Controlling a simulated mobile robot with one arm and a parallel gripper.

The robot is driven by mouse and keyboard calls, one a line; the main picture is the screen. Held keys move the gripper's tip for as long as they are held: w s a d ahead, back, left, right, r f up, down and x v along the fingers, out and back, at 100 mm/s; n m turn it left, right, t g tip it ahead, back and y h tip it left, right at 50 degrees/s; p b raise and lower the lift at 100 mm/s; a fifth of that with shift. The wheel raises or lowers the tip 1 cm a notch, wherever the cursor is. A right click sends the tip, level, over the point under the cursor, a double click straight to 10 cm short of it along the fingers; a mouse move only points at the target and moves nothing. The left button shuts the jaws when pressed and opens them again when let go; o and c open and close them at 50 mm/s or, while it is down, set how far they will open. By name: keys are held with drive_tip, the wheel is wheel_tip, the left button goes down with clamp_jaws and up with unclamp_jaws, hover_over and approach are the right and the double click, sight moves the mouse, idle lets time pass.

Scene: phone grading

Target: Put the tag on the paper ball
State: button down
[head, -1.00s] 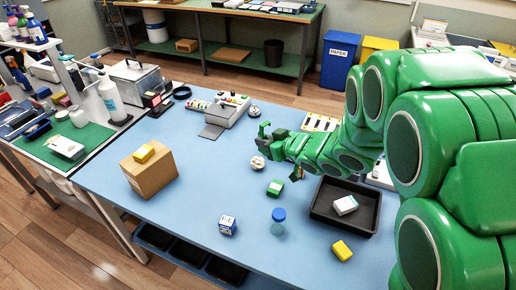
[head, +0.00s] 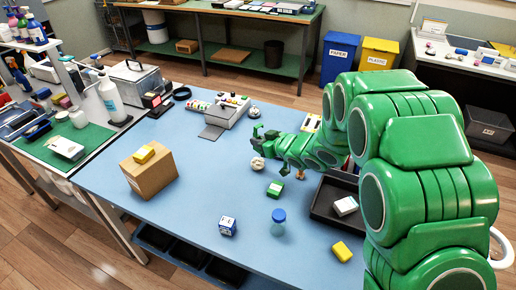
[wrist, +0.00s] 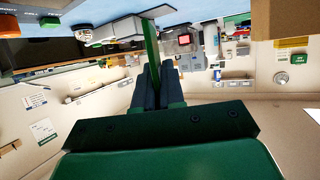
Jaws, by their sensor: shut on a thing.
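My gripper (head: 262,136) is above the blue table in the head view, its fingers pointing left. In the wrist view my gripper (wrist: 157,66) is shut on a thin upright green strip, which looks like the tag (wrist: 150,42). A crumpled white ball (head: 257,163), which looks like the paper ball, lies just in front of and below my gripper in the head view. A second small whitish round thing (head: 254,111) sits behind it. The strip and the balls appear apart; their exact gap is hard to tell.
A green-and-white block (head: 275,190), a blue-capped jar (head: 279,220), a blue-and-white box (head: 227,226) and a yellow block (head: 342,251) stand nearby. A black tray (head: 322,207) is at right, partly behind my arm. A cardboard box (head: 152,178) is at left. The table between is clear.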

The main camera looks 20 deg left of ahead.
drive_tip(key=shift+w+a+f, duration=0.25)
drive_tip(key=shift+w+f, duration=0.1)
drive_tip(key=shift+f, duration=1.65)
drive_tip(key=shift+f, duration=0.1)
drive_tip(key=c, duration=1.2)
unclamp_jaws()
drive_tip(key=shift+c, duration=0.2)
drive_tip(key=v, duration=1.2)
drive_tip(key=shift+s, duration=0.1)
